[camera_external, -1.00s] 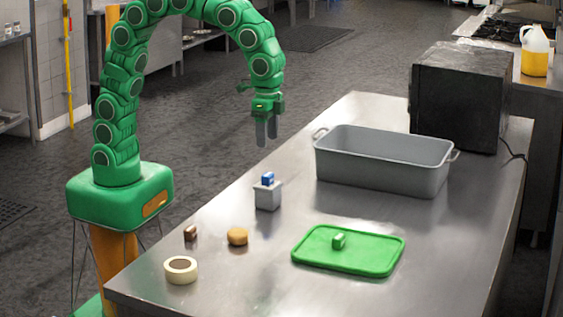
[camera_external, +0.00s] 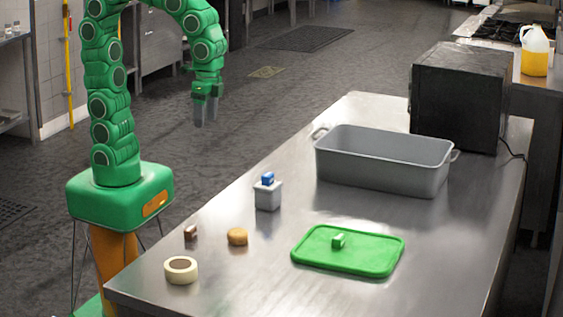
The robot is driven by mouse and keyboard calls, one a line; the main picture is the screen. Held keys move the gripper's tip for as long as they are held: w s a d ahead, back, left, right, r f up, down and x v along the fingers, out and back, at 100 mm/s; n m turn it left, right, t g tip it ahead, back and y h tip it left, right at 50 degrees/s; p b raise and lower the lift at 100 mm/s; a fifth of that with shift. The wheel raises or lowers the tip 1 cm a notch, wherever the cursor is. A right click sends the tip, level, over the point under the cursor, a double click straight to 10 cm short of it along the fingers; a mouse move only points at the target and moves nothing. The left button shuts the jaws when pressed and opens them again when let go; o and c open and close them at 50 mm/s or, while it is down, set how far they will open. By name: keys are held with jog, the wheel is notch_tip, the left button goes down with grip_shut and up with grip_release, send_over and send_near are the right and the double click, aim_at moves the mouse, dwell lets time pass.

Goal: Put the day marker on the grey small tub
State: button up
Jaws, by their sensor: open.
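A small grey tub (camera_external: 267,198) stands on the steel table, left of the large pan. A small blue block with a pale mark (camera_external: 268,179), which looks like the day marker, sits on top of the tub; whether it rests on a lid or the rim is too small to tell. My gripper (camera_external: 206,112) is open and empty, pointing down. In the picture it is up and to the left of the tub, well apart from it, over the floor beyond the table's left edge.
A large grey pan (camera_external: 384,177) stands behind, near a black box-shaped appliance (camera_external: 458,97). A green lid or tray (camera_external: 347,263) bears a small green block (camera_external: 338,241). A tape roll (camera_external: 181,277), brown block (camera_external: 191,232) and round tan item (camera_external: 237,236) lie at the front left.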

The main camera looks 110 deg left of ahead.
jog(key=s+f, duration=0.3)
jog(key=s, duration=1.5)
jog(key=shift+d+f+g, duration=0.15)
jog(key=shift+f+g, duration=0.05)
jog(key=shift+g, duration=0.2)
